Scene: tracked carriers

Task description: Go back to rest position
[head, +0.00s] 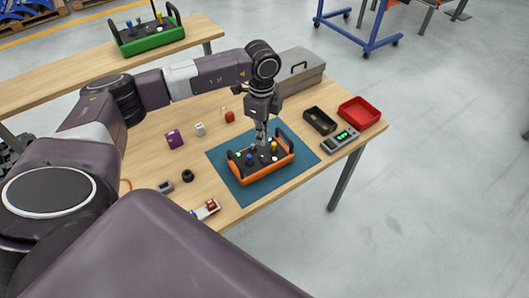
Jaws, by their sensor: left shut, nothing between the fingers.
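My left gripper (261,134) points down above an orange carrier (263,171) on the table. Its fingers are shut and hold nothing. The fingertips are close to the carrier's top; I cannot tell whether they touch it. The carrier has dark handles at its ends and holds small pieces, among them a blue one and a yellow one. It sits on a blue-green mat (226,167). My right gripper is not in view.
A black tray (319,121), a red tray (359,113), a device with a green display (340,139) and a grey toolbox (301,70) stand on the right. Small parts lie on the left. A green carrier (153,40) stands on the far table. A blue trolley (368,46) is behind.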

